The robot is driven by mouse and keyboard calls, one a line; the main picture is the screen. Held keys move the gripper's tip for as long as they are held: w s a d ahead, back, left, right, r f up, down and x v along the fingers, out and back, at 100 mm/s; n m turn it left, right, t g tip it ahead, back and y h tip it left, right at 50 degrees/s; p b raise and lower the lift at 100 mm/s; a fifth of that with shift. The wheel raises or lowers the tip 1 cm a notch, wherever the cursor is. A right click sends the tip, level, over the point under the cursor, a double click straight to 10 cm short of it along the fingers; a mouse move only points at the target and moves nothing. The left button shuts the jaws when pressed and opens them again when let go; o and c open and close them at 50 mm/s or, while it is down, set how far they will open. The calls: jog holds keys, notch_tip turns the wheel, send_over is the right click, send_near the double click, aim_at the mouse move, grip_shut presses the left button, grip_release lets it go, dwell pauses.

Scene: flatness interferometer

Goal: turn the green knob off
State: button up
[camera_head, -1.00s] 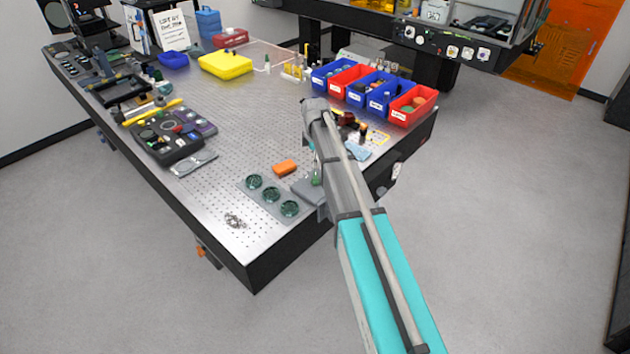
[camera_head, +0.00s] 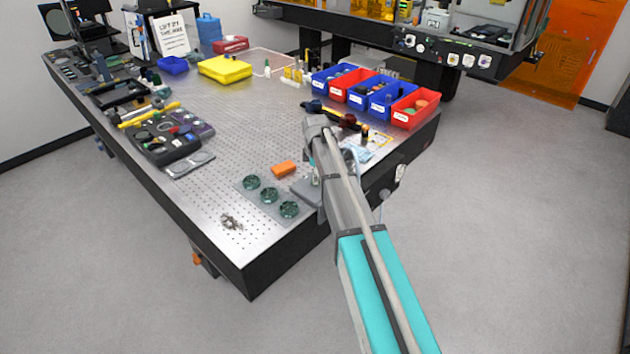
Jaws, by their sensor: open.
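Three round dark green pieces (camera_head: 269,195) sit in a row on a grey plate at the near corner of the perforated table. I cannot tell whether any is a knob. A small green part (camera_head: 314,180) shows beside a grey block (camera_head: 303,189), partly covered by my arm; it is too small to tell if it is the green knob. My arm reaches up from the bottom over the table's right corner.
Blue and red bins (camera_head: 411,108) line the table's right edge. An orange block (camera_head: 284,168) lies near the green pieces. A black tray (camera_head: 165,140) and a yellow box (camera_head: 224,70) stand farther left. The perforated tabletop (camera_head: 235,125) is mostly clear mid-table. Open floor surrounds the near corner.

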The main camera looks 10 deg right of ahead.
jog(key=shift+f, duration=0.35)
jog(key=c, duration=1)
